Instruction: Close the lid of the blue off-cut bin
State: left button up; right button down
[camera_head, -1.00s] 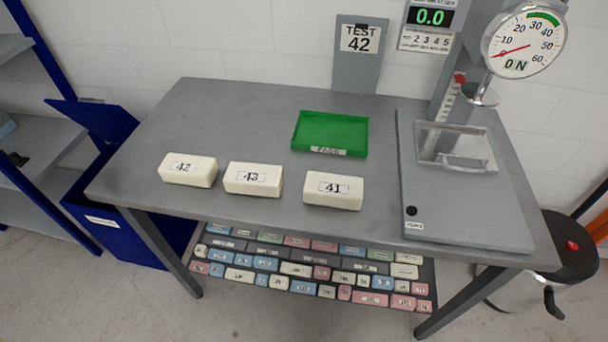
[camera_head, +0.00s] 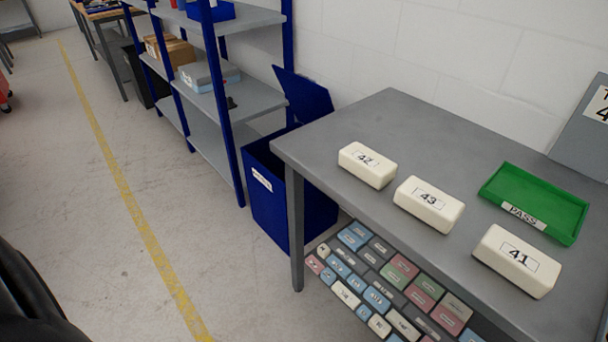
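The blue off-cut bin (camera_head: 268,205) stands on the floor at the left end of the grey table, between it and the shelf rack. It has a white label on its front. Its blue lid (camera_head: 301,97) stands open, tilted up at the back near the wall. Part of the bin is hidden behind the table's corner and leg. Neither of my grippers shows in the head view.
The grey table (camera_head: 385,115) holds foam blocks 42 (camera_head: 366,166), 43 (camera_head: 429,206) and 41 (camera_head: 516,262), and a green PASS tray (camera_head: 520,185). A blue-framed shelf rack (camera_head: 222,105) stands left of the bin. Open floor (camera_head: 150,190) with a yellow line lies further left.

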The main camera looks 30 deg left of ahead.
aim_at(310, 101)
jog(key=k+j+u, duration=0.15)
jog(key=u, duration=0.25)
jog(key=k+j+u, duration=0.15)
jog(key=j+u, duration=0.15)
jog(key=u, duration=0.15)
jog(key=i+j+u, duration=0.3)
jog(key=i+u, duration=0.15)
jog(key=i, duration=0.15)
jog(key=i+u, duration=0.4)
jog(key=i, duration=0.25)
jog(key=i+j+u, duration=0.1)
jog(key=i+u, duration=0.2)
jog(key=i, duration=1.15)
jog(key=i+l+z, duration=0.1)
jog(key=i+z, duration=0.15)
jog(key=z, duration=0.15)
jog(key=i+z, duration=0.25)
jog(key=z, duration=0.15)
jog(key=i+j+z, duration=0.1)
jog(key=i+z, duration=0.15)
jog(key=z, duration=0.15)
jog(key=i+j+z, duration=0.15)
jog(key=z, duration=0.3)
jog(key=i, duration=0.05)
